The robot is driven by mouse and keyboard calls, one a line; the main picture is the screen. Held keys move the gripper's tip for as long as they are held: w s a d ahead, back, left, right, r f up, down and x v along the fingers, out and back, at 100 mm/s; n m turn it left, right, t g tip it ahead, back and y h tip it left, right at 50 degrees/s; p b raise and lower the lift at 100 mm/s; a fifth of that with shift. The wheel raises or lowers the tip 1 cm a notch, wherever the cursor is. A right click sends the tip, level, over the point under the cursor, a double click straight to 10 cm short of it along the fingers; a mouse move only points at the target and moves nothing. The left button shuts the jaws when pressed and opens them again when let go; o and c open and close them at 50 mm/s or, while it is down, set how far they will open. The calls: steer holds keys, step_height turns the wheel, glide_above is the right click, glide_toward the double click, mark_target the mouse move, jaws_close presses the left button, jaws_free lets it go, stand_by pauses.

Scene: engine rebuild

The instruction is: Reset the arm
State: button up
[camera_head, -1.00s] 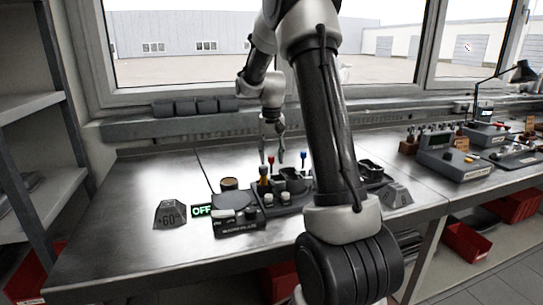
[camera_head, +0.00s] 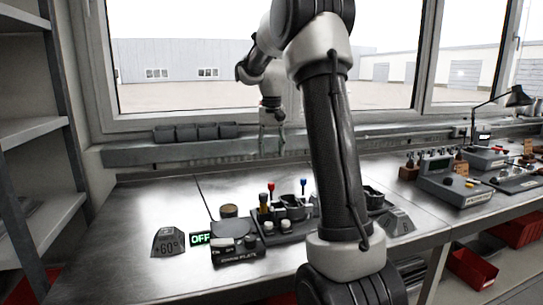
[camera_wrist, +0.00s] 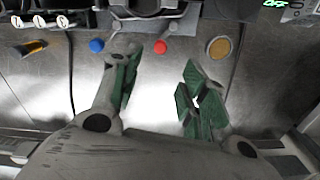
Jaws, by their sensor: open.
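My gripper (camera_head: 271,142) hangs from my arm above the back of the steel bench, in front of the window sill. In the wrist view my gripper (camera_wrist: 155,95) has its two green-padded fingers spread apart with nothing between them. Below it stand a red-topped tool (camera_head: 270,188) and a blue-topped tool (camera_head: 303,184) in the dark holder block. In the wrist view the blue top (camera_wrist: 97,46) and the red top (camera_wrist: 161,47) show beyond the fingertips. My arm hides part of the holder's right side.
A hot plate unit (camera_head: 236,250) with an "OFF" display (camera_head: 201,239) and a "+60°" block (camera_head: 168,242) stand at the left front. Instruments (camera_head: 455,188) and a lamp (camera_head: 519,97) stand on the right bench. Red bins (camera_head: 470,268) sit below. The bench's left part is clear.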

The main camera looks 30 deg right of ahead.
stand_by(0.4)
steer(key=s+a+n+t, duration=0.1)
steer(key=s+a, duration=0.3)
steer(key=s, duration=0.5)
steer(key=s+a+n+t, duration=0.2)
steer(key=s+a+n, duration=0.1)
steer(key=s, duration=0.7)
steer(key=s+a+n+t, duration=0.1)
steer(key=s+a, duration=0.4)
steer(key=s, duration=0.5)
steer(key=shift+s+a+f+n, duration=0.15)
steer(key=shift+a+f+n, duration=0.15)
steer(key=shift+n, duration=0.1)
steer(key=shift+o, duration=0.5)
